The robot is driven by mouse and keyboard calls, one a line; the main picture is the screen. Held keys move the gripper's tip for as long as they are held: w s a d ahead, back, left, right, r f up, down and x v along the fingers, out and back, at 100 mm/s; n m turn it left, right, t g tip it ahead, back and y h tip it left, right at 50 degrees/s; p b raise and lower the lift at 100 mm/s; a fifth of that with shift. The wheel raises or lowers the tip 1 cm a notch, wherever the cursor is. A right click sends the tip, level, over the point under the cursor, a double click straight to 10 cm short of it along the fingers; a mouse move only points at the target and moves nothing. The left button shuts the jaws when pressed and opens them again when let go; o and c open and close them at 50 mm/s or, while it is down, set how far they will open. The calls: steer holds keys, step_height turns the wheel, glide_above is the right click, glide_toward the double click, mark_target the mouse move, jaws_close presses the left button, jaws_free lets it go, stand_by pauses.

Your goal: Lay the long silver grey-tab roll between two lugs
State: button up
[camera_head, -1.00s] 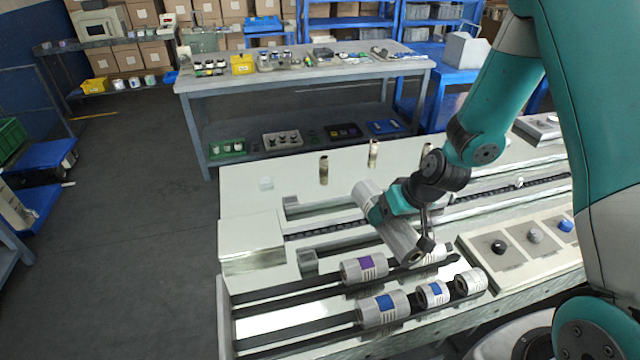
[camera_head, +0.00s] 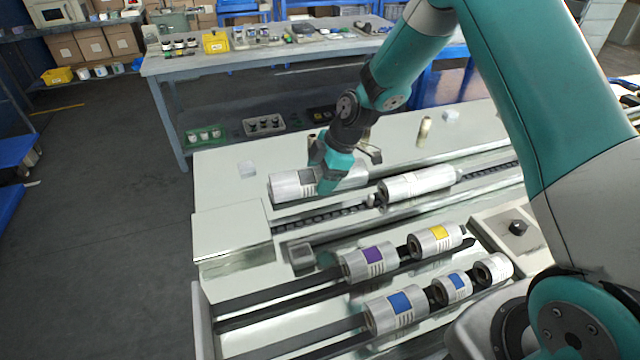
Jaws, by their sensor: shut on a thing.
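My gripper (camera_head: 335,172) points down and is shut on the long silver roll with a grey tab (camera_head: 290,187). The roll lies nearly level across the picture, its right part partly hidden by the gripper. It appears over the left stretch of the dark chain channel (camera_head: 312,219), on its far side; whether it touches anything below I cannot tell. A pale lug (camera_head: 372,200) stands in the channel just right of the held roll. Another silver roll (camera_head: 418,183) lies along the channel to the right of that lug. A lug left of the held roll is not clear.
In front, racks hold a purple-tab roll (camera_head: 368,262), a yellow-tab roll (camera_head: 435,240), a large blue-tab roll (camera_head: 395,310), a small blue-tab roll (camera_head: 452,287) and a pale roll (camera_head: 492,268).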

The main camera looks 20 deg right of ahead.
steer(key=shift+w+a+f+n, duration=0.1)
steer(key=shift+a+f+n, duration=0.1)
steer(key=shift+n, duration=0.1)
steer(key=shift+f+b, duration=2.6)
steer(key=shift+f, duration=1.5)
steer(key=shift+f+b, duration=0.65)
steer(key=shift+f, duration=0.05)
steer(key=o, duration=1.5)
steer(key=b+v, duration=0.1)
steer(key=v, duration=1.6)
steer(key=shift+d+r+b, duration=0.1)
steer(key=shift+r+b, duration=0.15)
steer(key=shift+b, duration=0.05)
